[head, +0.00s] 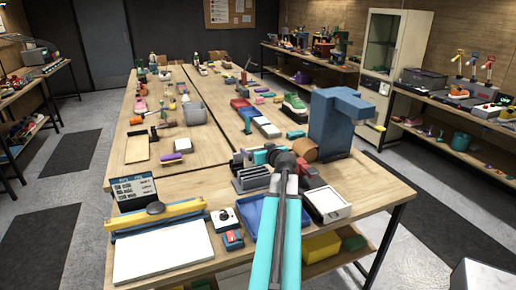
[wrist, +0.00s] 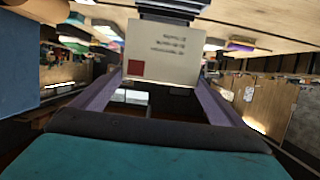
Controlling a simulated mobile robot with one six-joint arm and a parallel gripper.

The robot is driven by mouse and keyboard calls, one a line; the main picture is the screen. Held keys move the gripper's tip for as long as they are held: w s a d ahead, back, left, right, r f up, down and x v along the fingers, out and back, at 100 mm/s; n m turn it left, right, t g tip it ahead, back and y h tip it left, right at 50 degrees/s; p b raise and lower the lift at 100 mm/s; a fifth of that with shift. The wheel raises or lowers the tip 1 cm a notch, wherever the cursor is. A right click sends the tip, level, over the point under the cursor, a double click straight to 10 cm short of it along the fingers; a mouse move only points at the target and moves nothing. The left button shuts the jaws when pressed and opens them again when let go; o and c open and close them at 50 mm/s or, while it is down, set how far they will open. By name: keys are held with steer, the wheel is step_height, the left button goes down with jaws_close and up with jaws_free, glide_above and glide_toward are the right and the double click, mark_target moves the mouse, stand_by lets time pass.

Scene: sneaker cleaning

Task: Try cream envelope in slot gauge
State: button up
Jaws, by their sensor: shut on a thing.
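The cream envelope (wrist: 165,52) is in the wrist view, with upside-down printed lines and a red square at one corner. My gripper (wrist: 162,78) is shut on it, with one finger along each side. A dark grey-blue part shows just beyond the envelope at the top edge; I cannot tell what it is. In the head view, a grey block with several upright slots (head: 252,179), which looks like the slot gauge, stands on the table just left of my arm. My arm hides the gripper's fingers and the envelope in this view.
A large blue post (head: 335,122) stands close on the right. A blue tray (head: 265,218) and a white-topped box (head: 327,204) lie near my arm. A white board with a yellow bar (head: 163,252) lies at front left. Bare wood shows at the right front.

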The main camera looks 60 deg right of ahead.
steer(key=shift+f+b, duration=0.5)
steer(key=shift+f, duration=1.8)
steer(key=shift+f+b, duration=0.2)
steer(key=shift+b, duration=0.55)
steer(key=shift+f+b, duration=2.7)
steer(key=shift+b, duration=0.5)
stand_by(1.8)
